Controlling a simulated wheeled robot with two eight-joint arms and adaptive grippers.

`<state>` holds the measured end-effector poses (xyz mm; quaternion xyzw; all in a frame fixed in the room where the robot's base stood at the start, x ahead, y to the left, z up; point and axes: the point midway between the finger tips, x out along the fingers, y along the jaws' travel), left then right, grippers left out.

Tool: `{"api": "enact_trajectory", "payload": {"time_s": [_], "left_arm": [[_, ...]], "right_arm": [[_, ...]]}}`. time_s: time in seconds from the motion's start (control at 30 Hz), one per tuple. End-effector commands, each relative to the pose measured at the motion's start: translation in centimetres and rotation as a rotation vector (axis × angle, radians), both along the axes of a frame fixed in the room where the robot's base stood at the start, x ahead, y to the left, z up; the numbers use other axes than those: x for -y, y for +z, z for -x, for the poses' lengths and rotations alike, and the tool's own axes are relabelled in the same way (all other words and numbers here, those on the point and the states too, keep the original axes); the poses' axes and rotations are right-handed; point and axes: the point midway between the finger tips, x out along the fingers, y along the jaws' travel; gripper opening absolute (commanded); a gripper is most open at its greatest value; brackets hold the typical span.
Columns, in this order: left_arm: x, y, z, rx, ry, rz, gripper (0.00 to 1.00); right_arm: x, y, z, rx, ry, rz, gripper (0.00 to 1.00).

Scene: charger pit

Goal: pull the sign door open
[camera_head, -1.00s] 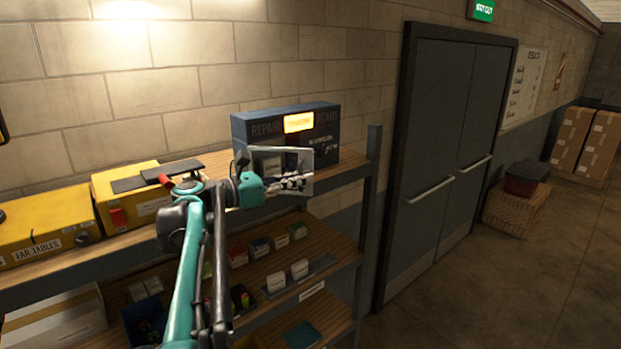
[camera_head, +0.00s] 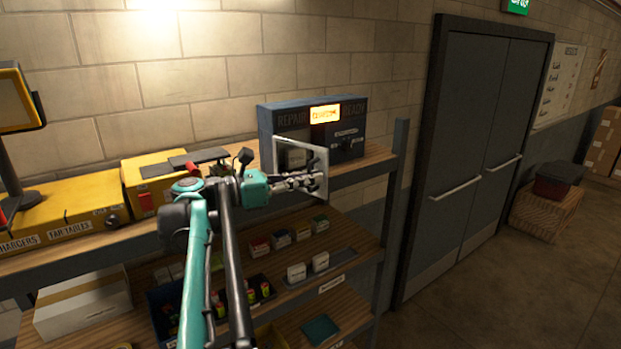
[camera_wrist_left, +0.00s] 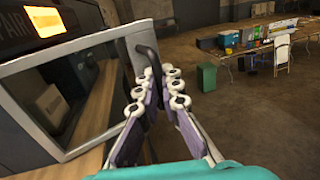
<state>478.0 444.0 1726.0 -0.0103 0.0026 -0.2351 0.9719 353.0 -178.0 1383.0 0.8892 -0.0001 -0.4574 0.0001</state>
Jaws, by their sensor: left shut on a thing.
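The sign box (camera_head: 355,133) is dark blue with a lit orange panel and stands on the top shelf. Its sign door (camera_head: 321,160), a silver-framed clear pane, stands ajar, swung out from the box front on its left side. In the left wrist view the sign door (camera_wrist_left: 68,154) fills the left, with a dark bar handle (camera_wrist_left: 147,54) at its free edge. My left gripper (camera_head: 312,182) is at that edge, its fingers (camera_wrist_left: 163,95) shut on the handle, partly hiding it. My right gripper is in neither view.
Yellow cases (camera_head: 70,212) stand left of the box on the shelf (camera_head: 350,168). A yellow-framed lamp (camera_head: 18,100) is at far left. Lower shelves hold small boxes and bins. Grey double doors (camera_head: 465,150) and open floor lie to the right.

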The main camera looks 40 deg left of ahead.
Motion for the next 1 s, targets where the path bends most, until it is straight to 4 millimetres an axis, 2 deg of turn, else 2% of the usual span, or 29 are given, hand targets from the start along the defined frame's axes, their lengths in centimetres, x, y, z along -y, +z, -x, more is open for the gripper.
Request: {"api": "enact_trajectory", "payload": {"time_s": [0.2,0.27,0.3,0.67,0.77,1.0], "left_arm": [[0.0,0.0,0.0,0.000,0.000,0.001,0.00],[0.0,0.0,0.0,0.000,0.000,0.001,0.16],[0.0,0.0,0.0,0.000,0.000,0.001,0.17],[-0.3,0.0,0.5,0.000,0.002,0.000,0.17],[-1.0,0.0,1.7,0.000,0.004,0.000,0.17],[-3.4,0.0,6.4,0.000,0.006,0.000,0.17]], "right_arm": [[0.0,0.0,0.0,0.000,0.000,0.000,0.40],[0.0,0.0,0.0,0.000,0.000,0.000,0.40],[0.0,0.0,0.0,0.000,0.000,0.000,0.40],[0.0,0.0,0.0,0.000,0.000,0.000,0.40],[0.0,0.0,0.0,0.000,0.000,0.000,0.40],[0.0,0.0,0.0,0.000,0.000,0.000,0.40]]}}
